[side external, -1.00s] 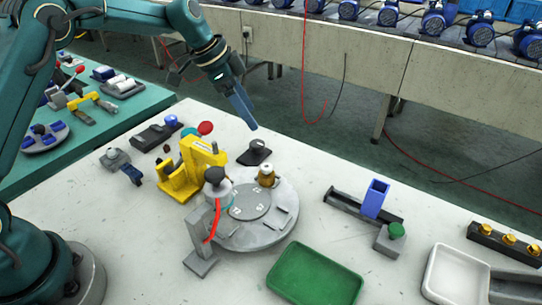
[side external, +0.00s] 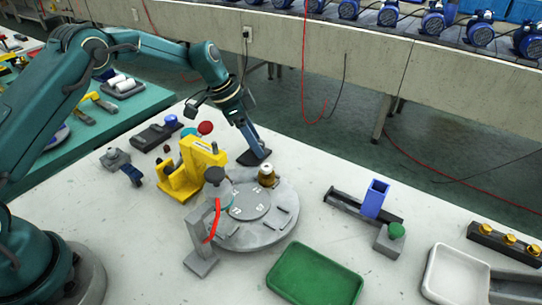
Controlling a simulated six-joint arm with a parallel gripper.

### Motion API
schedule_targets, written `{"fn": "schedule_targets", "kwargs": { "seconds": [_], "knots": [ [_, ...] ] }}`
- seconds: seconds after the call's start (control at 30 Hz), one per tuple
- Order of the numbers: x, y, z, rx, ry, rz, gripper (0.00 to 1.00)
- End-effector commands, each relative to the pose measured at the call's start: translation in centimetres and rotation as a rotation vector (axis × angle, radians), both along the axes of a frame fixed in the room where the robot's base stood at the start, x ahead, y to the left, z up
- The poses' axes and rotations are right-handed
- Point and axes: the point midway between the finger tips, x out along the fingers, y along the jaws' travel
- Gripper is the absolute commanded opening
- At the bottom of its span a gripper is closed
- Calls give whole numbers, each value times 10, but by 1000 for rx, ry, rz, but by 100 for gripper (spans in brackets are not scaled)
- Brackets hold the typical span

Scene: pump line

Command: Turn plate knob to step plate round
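The grey round plate (side external: 280,227) lies flat on the white table, with a numbered disc (side external: 249,201) at its centre. A brass-coloured part (side external: 267,176) stands upright at the plate's far edge. A dark base (side external: 246,159) sits just behind the plate. The black knob on this base is now hidden behind my fingers. My gripper (side external: 260,153) points down at the base, with its fingertips at the knob's place. I see the fingers edge-on, so I cannot tell whether they are open or shut, or whether they touch the knob.
A yellow fixture (side external: 180,183) stands close left of the plate. A black-topped part (side external: 214,176) and a grey post (side external: 199,240) with a red strip stand at its near left. A green tray (side external: 315,275) lies in front. A blue block (side external: 375,198) stands right, with clear table between.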

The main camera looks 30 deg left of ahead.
Motion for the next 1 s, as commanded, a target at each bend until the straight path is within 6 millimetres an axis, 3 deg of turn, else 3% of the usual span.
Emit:
{"fn": "schedule_targets", "kwargs": {
  "seconds": [0.03, 0.13, 0.57, 1.0],
  "knots": [
    [0, 0, 0, 0, 0, 0, 36],
    [0, 0, 0, 0, 0, 0, 0],
    [-1, -1, 1, 1, 2, 78, 0],
    [-2, -3, 0, 3, 1, 436, 0]
  ]
}}
